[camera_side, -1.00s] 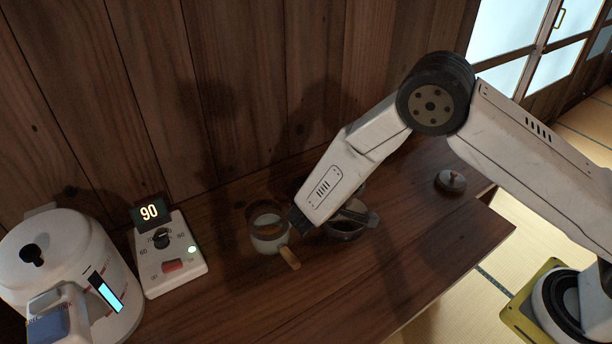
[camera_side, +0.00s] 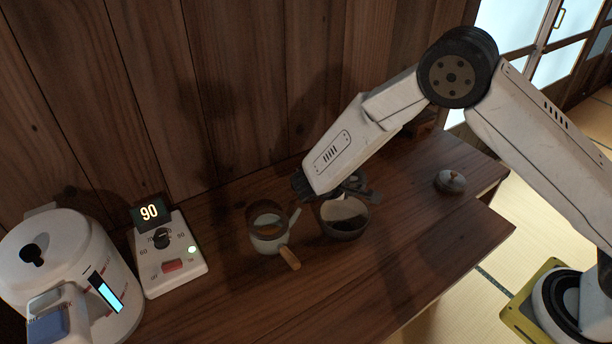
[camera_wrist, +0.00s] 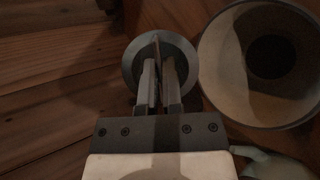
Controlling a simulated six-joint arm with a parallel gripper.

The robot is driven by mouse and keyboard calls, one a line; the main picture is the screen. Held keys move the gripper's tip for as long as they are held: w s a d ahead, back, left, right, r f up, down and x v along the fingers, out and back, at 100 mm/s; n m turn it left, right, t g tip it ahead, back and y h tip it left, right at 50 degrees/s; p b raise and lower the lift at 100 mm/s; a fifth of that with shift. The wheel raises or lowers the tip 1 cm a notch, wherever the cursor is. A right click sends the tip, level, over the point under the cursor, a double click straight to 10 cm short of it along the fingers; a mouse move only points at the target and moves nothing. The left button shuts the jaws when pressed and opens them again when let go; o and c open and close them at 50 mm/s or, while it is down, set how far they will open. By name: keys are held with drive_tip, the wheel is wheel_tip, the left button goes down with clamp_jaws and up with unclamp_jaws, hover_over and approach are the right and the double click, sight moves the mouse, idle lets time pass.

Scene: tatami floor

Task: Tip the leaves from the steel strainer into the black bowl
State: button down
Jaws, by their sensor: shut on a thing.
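My gripper (camera_wrist: 158,95) is shut on the steel strainer (camera_wrist: 129,68), whose thin edge or handle runs between the fingers. The strainer's round grey head shows around the fingertips in the wrist view. In the side view my gripper (camera_side: 350,186) is behind the bowl's far rim, partly hidden by my arm. The dark bowl (camera_side: 343,231) stands upright on the table; in the wrist view the bowl (camera_wrist: 222,98) is to the right of the strainer. A dark round patch lies in its bottom; I cannot tell whether it is leaves or shadow. No leaves are clear in the strainer.
A small pot (camera_side: 268,244) with a wooden handle (camera_side: 289,258) stands left of the bowl. A lidded pot (camera_side: 450,181) is at the right. A control box (camera_side: 170,268) reading 90 and a white kettle (camera_side: 65,250) stand at the left. The front table is clear.

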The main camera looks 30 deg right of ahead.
drive_tip(key=shift+w+d+r+g+y, duration=0.2)
drive_tip(key=shift+r+g+y, duration=0.2)
drive_tip(key=shift+r+y, duration=0.15)
drive_tip(key=shift+w+d+n+g+y+p, duration=0.1)
drive_tip(key=shift+d+n+g+y+p, duration=0.15)
drive_tip(key=shift+g+y, duration=0.5)
drive_tip(key=shift+w+d+r+n+g+y, duration=0.25)
drive_tip(key=shift+w+r+g+y, duration=0.15)
drive_tip(key=shift+r+y, duration=0.25)
drive_tip(key=shift+w+d+f+n+g+y+p, duration=0.2)
drive_tip(key=shift+w+d+f+g+y, duration=0.2)
drive_tip(key=shift+f, duration=0.2)
drive_tip(key=shift+w+d+f+n+g+y+p, duration=0.15)
drive_tip(key=shift+w+d+f+g+y, duration=0.15)
drive_tip(key=shift+w+d+f+y, duration=0.3)
drive_tip(key=shift+w+d+f+n+g+y+p, duration=0.1)
drive_tip(key=shift+w+d+f+g+y+p, duration=0.2)
drive_tip(key=shift+f, duration=0.35)
drive_tip(key=shift+w+d+f+n+g+y+p, duration=0.15)
drive_tip(key=shift+w+d+n+g+y+p, duration=0.15)
drive_tip(key=shift+w+d+g+y, duration=0.45)
drive_tip(key=shift+w+d+f+n+g+y+p, duration=0.15)
drive_tip(key=shift+w+d+g+y+p, duration=0.35)
drive_tip(key=shift+w+y, duration=0.3)
drive_tip(key=shift+w+d, duration=0.15)
drive_tip(key=shift+r, duration=0.1)
